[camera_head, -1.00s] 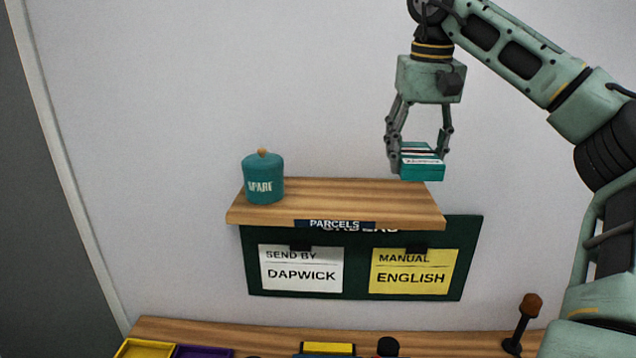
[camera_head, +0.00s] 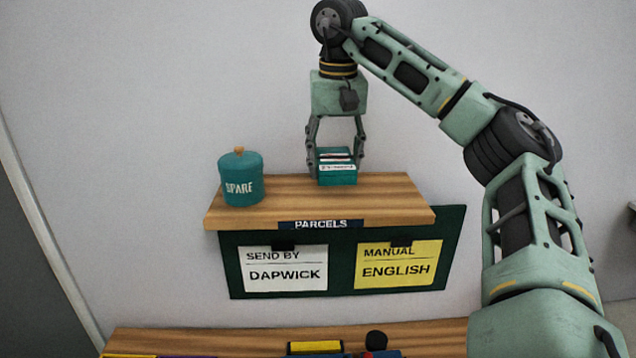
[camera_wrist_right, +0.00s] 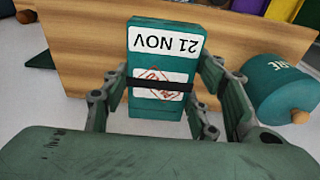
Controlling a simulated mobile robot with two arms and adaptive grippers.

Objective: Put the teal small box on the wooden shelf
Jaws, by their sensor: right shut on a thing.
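The teal small box (camera_head: 337,170) is between the fingers of my right gripper (camera_head: 337,165), over the middle of the wooden shelf (camera_head: 390,203) labelled PARCELS. In the right wrist view the box (camera_wrist_right: 160,112) has a white label reading 21 NOV, a red stamp and a dark band. My right gripper (camera_wrist_right: 165,100) is shut on it, fingers on both sides. In the head view the box's bottom is close to the shelf top; I cannot tell whether it touches. My left gripper is not in view.
A teal SPARE jar (camera_head: 241,180) with a wooden knob stands on the shelf's left end. Below hangs a dark green board (camera_head: 341,281) with white and yellow cards. A wooden bench (camera_head: 250,340) lies lower down. The shelf's right part is free.

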